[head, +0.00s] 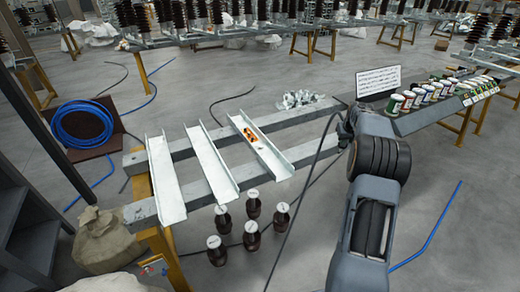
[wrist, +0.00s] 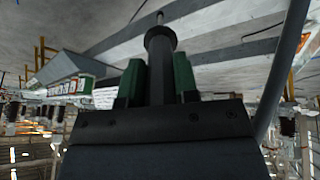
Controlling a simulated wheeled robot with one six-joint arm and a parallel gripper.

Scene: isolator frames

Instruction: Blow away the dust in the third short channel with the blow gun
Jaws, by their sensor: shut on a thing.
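Three pale metal channels lie side by side across two grey beams in the head view: the first channel (head: 166,185) at left, the second channel (head: 211,165) in the middle, the third channel (head: 263,152) at right. An orange and dark patch (head: 250,135) shows inside the third channel; I cannot tell whether it is dust. My gripper (head: 345,130), mostly hidden by my arm, is right of the third channel and apart from it. In the wrist view my gripper (wrist: 158,80) has its green-padded fingers shut on the dark blow gun (wrist: 160,52), whose round end points away.
A black hose (head: 305,190) hangs from near my gripper to the floor. Metal parts (head: 305,99) sit on the far beam. Cans (head: 408,100) and a white sign (head: 378,80) occupy the right bench.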

